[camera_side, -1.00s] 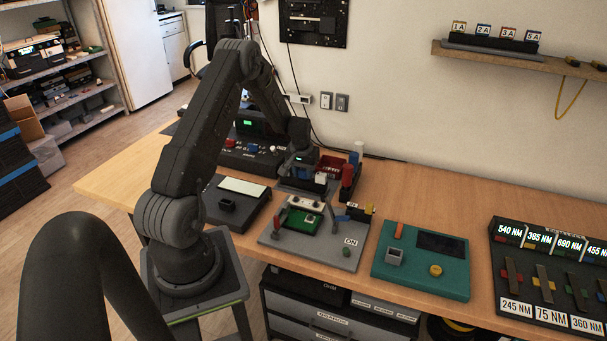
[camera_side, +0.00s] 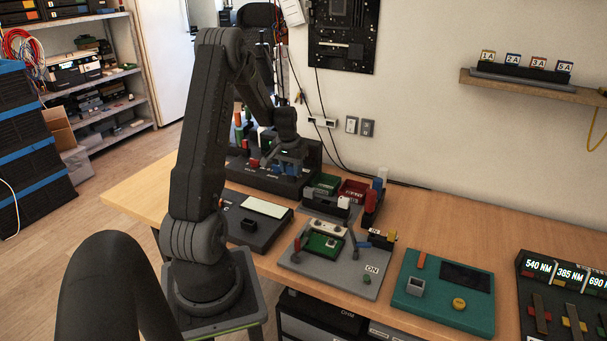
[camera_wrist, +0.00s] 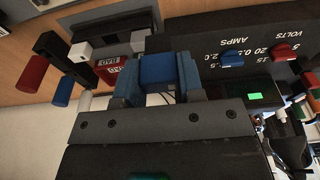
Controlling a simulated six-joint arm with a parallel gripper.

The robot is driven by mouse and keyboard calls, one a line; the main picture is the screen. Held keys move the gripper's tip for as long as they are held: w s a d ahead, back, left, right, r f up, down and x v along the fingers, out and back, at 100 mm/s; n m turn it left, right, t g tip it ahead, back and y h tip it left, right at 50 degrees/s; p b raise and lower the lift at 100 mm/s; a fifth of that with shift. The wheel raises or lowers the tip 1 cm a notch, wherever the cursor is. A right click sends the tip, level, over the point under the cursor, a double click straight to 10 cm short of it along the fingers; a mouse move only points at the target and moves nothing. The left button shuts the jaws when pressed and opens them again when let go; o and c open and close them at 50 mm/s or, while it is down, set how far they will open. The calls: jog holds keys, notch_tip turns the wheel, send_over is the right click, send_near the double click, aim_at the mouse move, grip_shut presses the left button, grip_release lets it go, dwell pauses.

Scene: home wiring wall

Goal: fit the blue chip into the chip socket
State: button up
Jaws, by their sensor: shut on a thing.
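My gripper (camera_side: 287,163) is in front of the dark meter box, above the back of the bench. In the wrist view my gripper (camera_wrist: 157,82) is shut on the blue chip (camera_wrist: 157,70), a blue block between its two bluish fingers. The chip is too small to make out clearly in the side view. A small green board (camera_side: 323,244) with a pale square on it lies on a grey plate (camera_side: 350,282) marked ON, to the right of and nearer the camera than my gripper. I cannot tell for sure which part is the chip socket.
The meter box (camera_wrist: 240,45), with AMPS and VOLTS dials, is close to my gripper. A red bin (camera_side: 353,190) and a green bin (camera_side: 325,184) stand behind the plate. A teal board (camera_side: 455,312) lies to its right.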

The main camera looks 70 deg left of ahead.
jog(key=w+d, duration=1.4)
jog(key=d, duration=1.2)
jog(key=w+d, duration=0.4)
jog(key=d, duration=1.2)
jog(key=shift+r, duration=0.45)
jog(key=shift+s, duration=0.1)
jog(key=shift+f, duration=2.9)
jog(key=shift+f, duration=1.9)
jog(key=o, duration=1.1)
jog(key=shift+c, duration=0.2)
